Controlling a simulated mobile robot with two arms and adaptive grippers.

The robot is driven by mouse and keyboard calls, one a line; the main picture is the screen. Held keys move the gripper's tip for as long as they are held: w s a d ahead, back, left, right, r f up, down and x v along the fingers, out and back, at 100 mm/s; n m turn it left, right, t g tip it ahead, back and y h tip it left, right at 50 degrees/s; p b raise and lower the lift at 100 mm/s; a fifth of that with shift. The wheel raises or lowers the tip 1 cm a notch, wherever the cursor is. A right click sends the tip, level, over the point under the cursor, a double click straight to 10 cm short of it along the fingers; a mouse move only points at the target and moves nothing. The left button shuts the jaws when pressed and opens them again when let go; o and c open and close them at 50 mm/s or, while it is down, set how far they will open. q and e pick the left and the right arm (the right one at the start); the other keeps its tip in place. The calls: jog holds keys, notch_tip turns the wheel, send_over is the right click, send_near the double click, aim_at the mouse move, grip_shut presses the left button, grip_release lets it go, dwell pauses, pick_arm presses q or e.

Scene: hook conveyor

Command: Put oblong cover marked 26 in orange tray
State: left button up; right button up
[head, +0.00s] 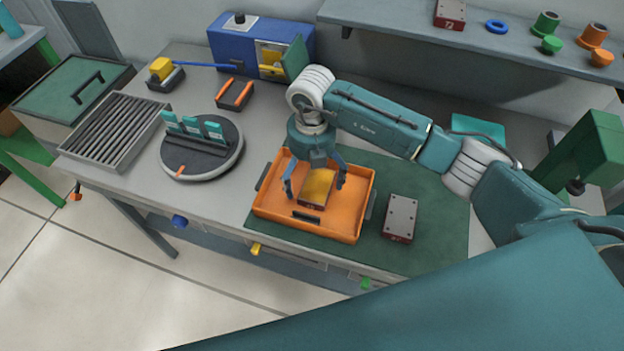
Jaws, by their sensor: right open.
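The orange tray (268,207) sits on a green mat on the workbench. An oblong cover (317,187) with a yellowish top and a reddish front edge lies inside it. My right gripper (314,185) points down over the tray, its fingers spread on either side of this cover and not closed on it. A second oblong cover (401,215), grey on top with a dark red edge, lies on the mat right of the tray. I cannot read the number on either cover. My left gripper is not in view.
A shelf (390,17) at the back holds a red cover (450,13), a blue ring (496,26) and green and orange parts. A round turntable (202,158), a ribbed grey rack (113,132) and a blue box (232,52) stand left. The mat's front right is clear.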

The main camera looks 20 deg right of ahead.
aim_at(312, 183)
notch_tip(312, 183, up, 11)
jog(key=b, duration=0.3)
jog(key=shift+f, duration=0.2)
jog(key=shift+s+f, duration=0.1)
